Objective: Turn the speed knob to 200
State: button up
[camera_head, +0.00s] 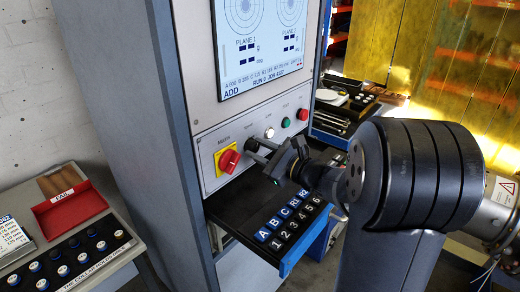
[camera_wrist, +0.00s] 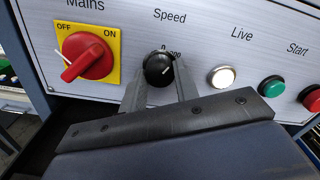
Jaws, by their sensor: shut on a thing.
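The speed knob (camera_wrist: 158,69) is a round black knob with a white pointer line, under the word "Speed" on the grey panel. Its pointer leans to the upper right in the wrist view. The scale marks around it are mostly hidden, so I cannot read the number it points to. My gripper (camera_wrist: 160,80) is shut on the knob, with one finger on each side of it.
The red mains switch (camera_wrist: 88,56) on its yellow plate is close left of the knob. The white Live lamp (camera_wrist: 222,77), green Start button (camera_wrist: 271,86) and a red button (camera_wrist: 313,100) are to the right. A keyboard shelf (camera_head: 285,262) juts out below. A screen (camera_head: 262,50) is above.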

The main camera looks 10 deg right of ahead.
jog(key=shift+m, duration=1)
jog(key=o, duration=1)
jog(key=shift+c, duration=0.2)
jog(key=b+v, duration=0.2)
jog(key=v, duration=0.9)
jog(key=shift+a, duration=0.1)
